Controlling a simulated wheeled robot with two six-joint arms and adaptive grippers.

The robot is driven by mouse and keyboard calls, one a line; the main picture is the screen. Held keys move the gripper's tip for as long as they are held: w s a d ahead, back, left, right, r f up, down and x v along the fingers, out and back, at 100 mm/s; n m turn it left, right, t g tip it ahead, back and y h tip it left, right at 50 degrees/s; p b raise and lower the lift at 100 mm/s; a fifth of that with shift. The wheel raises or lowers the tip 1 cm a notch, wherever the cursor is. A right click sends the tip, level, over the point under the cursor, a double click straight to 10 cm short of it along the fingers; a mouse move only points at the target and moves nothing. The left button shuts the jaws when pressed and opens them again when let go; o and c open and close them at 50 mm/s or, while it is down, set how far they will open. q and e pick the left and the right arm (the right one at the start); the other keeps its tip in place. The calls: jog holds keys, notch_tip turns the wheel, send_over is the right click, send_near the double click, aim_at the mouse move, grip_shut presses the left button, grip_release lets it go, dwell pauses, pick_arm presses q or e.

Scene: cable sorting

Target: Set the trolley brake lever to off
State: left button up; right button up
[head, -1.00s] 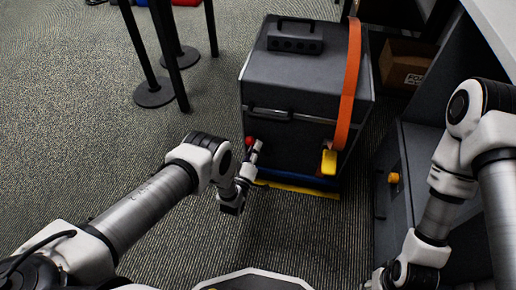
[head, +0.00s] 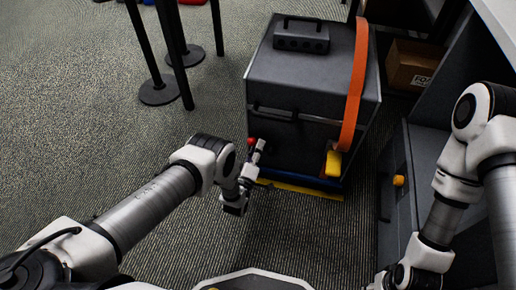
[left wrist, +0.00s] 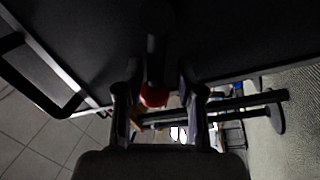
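The trolley (head: 300,92) is a dark grey box with a front handle and an orange strap (head: 356,80), standing on the carpet ahead of me. The brake lever has a red knob (head: 251,141) low at the trolley's front left; it also shows in the left wrist view (left wrist: 153,95), at the end of a dark stem. My left gripper (head: 262,146) is at the trolley's front, close beside the knob. In the left wrist view its fingers (left wrist: 158,98) are apart, with the red knob between them in the picture. I cannot tell whether they touch it.
A yellow handle (head: 333,163) sits at the strap's lower end. Black posts (head: 158,91) stand at the back left. Carpet left of the trolley is clear.

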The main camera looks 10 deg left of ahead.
pick_arm(q)
jog(key=shift+a+r, duration=0.1)
jog(key=shift+r, duration=0.05)
jog(key=v, duration=0.7)
jog(key=shift+s, duration=0.3)
